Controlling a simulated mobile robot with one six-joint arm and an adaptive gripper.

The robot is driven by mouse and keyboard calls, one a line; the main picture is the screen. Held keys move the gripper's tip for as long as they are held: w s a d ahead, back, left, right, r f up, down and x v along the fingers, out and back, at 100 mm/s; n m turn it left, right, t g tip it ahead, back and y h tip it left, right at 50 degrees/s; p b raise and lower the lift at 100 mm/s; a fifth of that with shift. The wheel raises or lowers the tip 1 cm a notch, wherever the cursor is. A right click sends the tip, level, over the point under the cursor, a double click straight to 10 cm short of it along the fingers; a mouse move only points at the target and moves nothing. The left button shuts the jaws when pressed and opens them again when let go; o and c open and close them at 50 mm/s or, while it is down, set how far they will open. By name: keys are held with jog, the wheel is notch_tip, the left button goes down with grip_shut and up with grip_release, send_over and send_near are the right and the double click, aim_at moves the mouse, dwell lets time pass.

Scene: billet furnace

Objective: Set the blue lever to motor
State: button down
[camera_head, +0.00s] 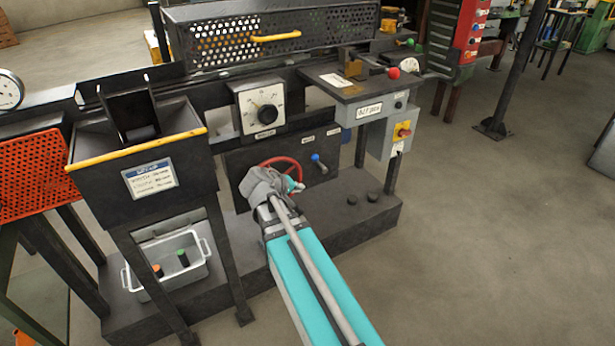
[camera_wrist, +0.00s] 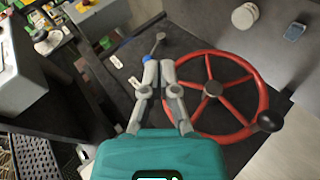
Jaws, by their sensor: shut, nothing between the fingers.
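The blue lever (camera_head: 316,158) is on the dark front panel, right of the red handwheel (camera_head: 283,165), with small white labels above it. Its blue part also shows in the wrist view (camera_wrist: 146,59), at the tip of my left finger, with a grey stem reaching up and right. My gripper (camera_wrist: 159,67) is shut and empty, its fingertips side by side just below the lever. I cannot tell whether they touch it. In the head view my wrist hides part of the handwheel. The label words are too small to read.
The red handwheel (camera_wrist: 212,88) with its black knob is close to the right of my fingers. A dial box (camera_head: 260,106) and a shelf with a red button (camera_head: 394,73) are above the panel. A grey bin (camera_head: 170,266) is at lower left.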

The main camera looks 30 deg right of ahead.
aim_at(320, 164)
jog(key=w+d+f+n+t+h+b, duration=0.3)
jog(key=w+f+n+t+b, duration=0.2)
jog(key=b, duration=0.9)
jog(key=w+d+f+n+t+h+b, duration=0.3)
jog(key=w+f+b, duration=0.4)
jog(key=b, duration=0.7)
jog(key=n+t+h, duration=0.1)
jog(key=n+t, duration=0.1)
jog(key=shift+w+n+b, duration=0.15)
jog(key=shift+n+b, duration=0.15)
jog(key=shift+w+d, duration=0.1)
jog(key=shift+d, duration=0.05)
jog(key=shift+p+x, duration=1.85)
jog(key=shift+x, duration=3.05)
jog(key=shift+r, duration=0.1)
